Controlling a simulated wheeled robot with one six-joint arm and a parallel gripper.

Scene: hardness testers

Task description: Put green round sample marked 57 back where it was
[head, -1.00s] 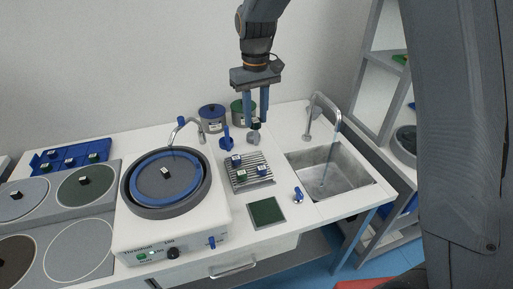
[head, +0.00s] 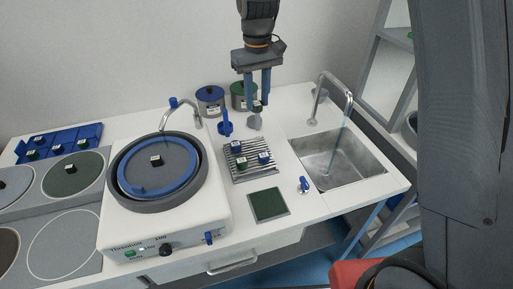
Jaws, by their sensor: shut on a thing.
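My gripper (head: 257,103) points down over the white bench, behind the ribbed rack and left of the sink. It is shut on a small dark sample (head: 257,105) between the fingertips. Its colour and number are too small to read, so I cannot tell if it is the green 57. A grey rounded piece shows just under the fingertips; I cannot tell whether they touch. The ribbed metal rack (head: 236,174) holds three small samples, two blue (head: 264,157) and one green (head: 241,162). The blue tray (head: 92,131) at the back left holds several samples.
The polishing machine (head: 196,222) with its round blue-ringed bowl stands left of the rack, a sample on its disc. Blue-lidded (head: 210,96) and green-lidded (head: 237,89) cans stand behind. A dark green pad (head: 269,205) lies in front; the sink (head: 340,160) and tall tap (head: 318,105) are right.

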